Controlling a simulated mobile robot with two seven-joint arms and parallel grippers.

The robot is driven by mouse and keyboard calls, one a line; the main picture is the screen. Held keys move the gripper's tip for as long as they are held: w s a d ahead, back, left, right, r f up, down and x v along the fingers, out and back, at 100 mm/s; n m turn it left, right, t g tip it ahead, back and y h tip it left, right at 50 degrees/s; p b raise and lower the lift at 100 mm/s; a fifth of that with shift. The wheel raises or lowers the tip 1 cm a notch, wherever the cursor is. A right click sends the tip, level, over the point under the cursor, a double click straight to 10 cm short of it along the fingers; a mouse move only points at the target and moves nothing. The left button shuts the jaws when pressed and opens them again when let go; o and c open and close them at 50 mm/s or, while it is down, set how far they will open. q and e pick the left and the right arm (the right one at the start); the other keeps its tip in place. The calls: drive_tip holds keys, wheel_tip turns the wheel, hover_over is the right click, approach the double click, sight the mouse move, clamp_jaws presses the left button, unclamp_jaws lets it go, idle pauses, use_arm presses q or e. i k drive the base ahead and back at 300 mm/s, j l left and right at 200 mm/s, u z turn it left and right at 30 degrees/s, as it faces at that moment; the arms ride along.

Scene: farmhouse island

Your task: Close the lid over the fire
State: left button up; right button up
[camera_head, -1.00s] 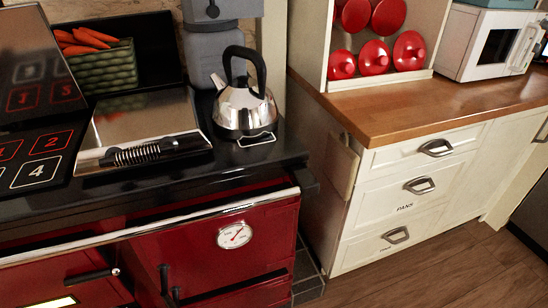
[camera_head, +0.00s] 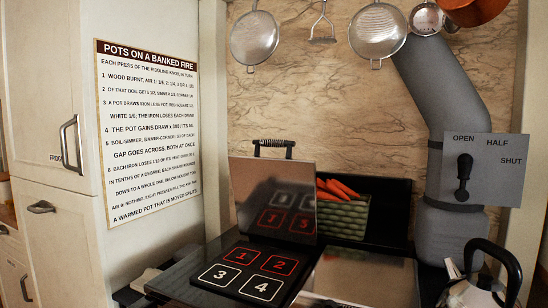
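A shiny metal lid (camera_head: 262,180) stands raised behind the black hotplate (camera_head: 235,256), which bears the numbered squares 1 to 4. A coiled handle (camera_head: 273,145) sits along the lid's top edge. The lid's face mirrors the numbers. To the right, a second shiny lid (camera_head: 362,278) lies flat on the stove top; its front is cut off by the bottom of the view. Neither of my grippers is in view.
A green basket of carrots (camera_head: 342,214) stands behind the flat lid. A grey flue (camera_head: 440,100) carries a control plate (camera_head: 486,168) marked OPEN, HALF, SHUT. A kettle (camera_head: 478,292) is at lower right. Strainers (camera_head: 378,30) hang above; a sign (camera_head: 150,130) is at left.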

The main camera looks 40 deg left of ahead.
sight(275, 198)
drive_tip(key=j+z, duration=0.1)
drive_tip(key=j, duration=0.35)
drive_tip(key=k+j+z, duration=0.1)
drive_tip(key=j, duration=0.35)
drive_tip(key=j+z, duration=0.1)
drive_tip(key=j, duration=0.35)
drive_tip(key=k+j+z, duration=0.1)
drive_tip(key=j, duration=0.35)
drive_tip(key=k+j+z, duration=0.15)
drive_tip(key=j, duration=0.3)
